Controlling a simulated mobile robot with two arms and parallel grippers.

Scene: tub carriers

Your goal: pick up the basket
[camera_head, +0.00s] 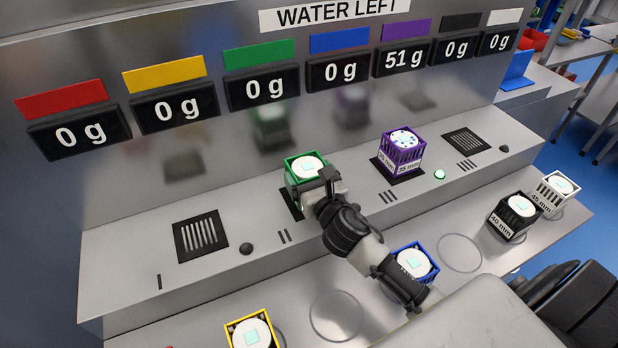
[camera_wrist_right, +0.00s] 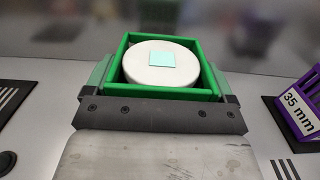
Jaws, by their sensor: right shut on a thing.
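A green basket (camera_head: 292,177) with a round white lid and a pale square on it is at a dark pad (camera_head: 289,206) on the steel ledge. It also shows upright in the right wrist view (camera_wrist_right: 165,93). My right gripper (camera_head: 322,178) is shut on the green basket, with a finger on each side of it. Its lower part is hidden behind my gripper, and I cannot tell whether it touches the pad. My left gripper is not in view.
A purple basket (camera_head: 401,150) marked 35 mm stands on a pad to the right. A blue basket (camera_head: 413,264) is below my right arm, a yellow one (camera_head: 251,331) at the front. Black (camera_head: 512,217) and white (camera_head: 554,191) baskets stand right. A grated pad (camera_head: 200,235) at left is empty.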

